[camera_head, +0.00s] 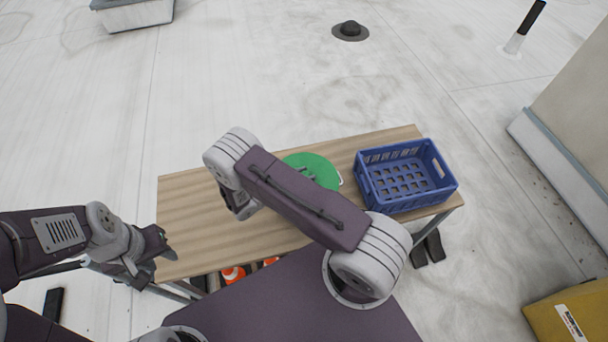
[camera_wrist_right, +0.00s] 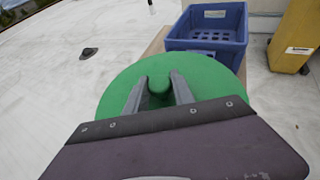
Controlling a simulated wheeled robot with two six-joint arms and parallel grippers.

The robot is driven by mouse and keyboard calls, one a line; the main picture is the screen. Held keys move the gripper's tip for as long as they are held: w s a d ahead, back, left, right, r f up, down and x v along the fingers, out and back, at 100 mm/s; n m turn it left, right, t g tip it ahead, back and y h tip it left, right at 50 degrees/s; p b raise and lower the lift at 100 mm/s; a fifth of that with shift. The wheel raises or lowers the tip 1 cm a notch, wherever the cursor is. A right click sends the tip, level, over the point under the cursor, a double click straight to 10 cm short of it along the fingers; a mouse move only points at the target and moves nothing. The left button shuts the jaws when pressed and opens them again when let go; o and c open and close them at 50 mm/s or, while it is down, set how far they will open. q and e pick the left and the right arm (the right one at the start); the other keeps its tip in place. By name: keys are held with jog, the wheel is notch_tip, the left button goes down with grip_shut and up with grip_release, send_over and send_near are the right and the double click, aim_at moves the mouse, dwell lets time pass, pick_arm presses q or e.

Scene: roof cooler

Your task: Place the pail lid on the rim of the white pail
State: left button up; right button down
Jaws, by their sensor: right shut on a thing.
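The green round pail lid (camera_head: 322,166) is over the table, partly hidden behind my right arm in the head view. In the right wrist view the lid (camera_wrist_right: 120,88) fills the middle, and my right gripper (camera_wrist_right: 158,84) is shut on its green knob. The white pail is mostly hidden; a small white curved piece shows at the lid's right edge in the head view, perhaps its handle. I cannot tell whether the lid touches the rim. My left gripper (camera_head: 165,243) is at the table's left front edge, away from the lid; its jaw opening is unclear.
A blue crate (camera_head: 405,204) stands on the right end of the wooden table (camera_head: 190,205), close to the lid. The table's left part is bare. Orange-and-white cones (camera_head: 233,273) show below the front edge. A yellow bin (camera_head: 572,312) stands at the right.

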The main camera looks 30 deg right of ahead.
jog(key=c, duration=1.1)
grip_release()
jog(key=shift+w+f, duration=0.1)
